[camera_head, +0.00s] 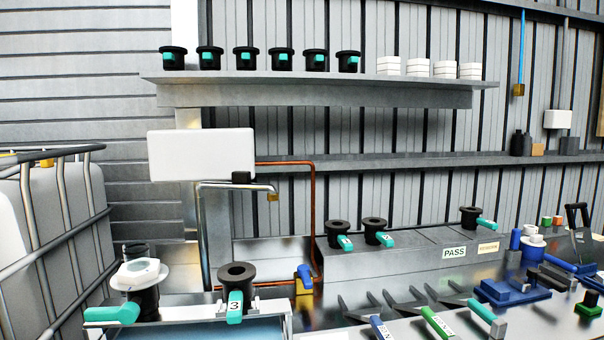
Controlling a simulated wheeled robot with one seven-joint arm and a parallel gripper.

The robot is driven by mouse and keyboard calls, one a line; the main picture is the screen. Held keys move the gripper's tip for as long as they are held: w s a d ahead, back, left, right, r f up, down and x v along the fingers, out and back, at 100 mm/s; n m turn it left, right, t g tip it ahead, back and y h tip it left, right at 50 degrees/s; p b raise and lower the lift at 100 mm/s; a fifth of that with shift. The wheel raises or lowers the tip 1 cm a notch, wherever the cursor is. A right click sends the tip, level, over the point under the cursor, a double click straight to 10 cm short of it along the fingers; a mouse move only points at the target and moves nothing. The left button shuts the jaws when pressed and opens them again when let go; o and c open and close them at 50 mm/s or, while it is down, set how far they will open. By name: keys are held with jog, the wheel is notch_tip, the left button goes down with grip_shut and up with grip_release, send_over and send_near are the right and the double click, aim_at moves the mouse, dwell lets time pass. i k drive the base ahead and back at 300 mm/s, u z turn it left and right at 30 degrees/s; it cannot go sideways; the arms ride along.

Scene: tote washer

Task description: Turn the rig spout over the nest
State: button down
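The rig spout (228,186) is a chrome pipe that rises from the bench and bends right under a white tank. A small black block (241,177) sits on it. Its brass tip (272,197) points down. Below and left of the tip, a black valve marked 3 (238,272) with a teal handle stands upright at a pale metal holder (207,311), which looks like the nest; the valve hides part of it. In the picture the tip is right of the valve; depth is hard to judge. My gripper is not in view.
A black valve with a white flange (140,274) stands left of valve 3. A caged white tank (62,230) fills the left edge. A blue-handled tap (304,278) and copper pipe (313,205) stand right. Black forks (400,308) and coloured-handled tools crowd the right bench.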

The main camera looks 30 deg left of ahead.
aim_at(240, 180)
jog(key=u, duration=0.3)
jog(key=i, duration=0.95)
jog(key=u, duration=0.9)
jog(key=i, duration=0.3)
jog(key=u, duration=0.2)
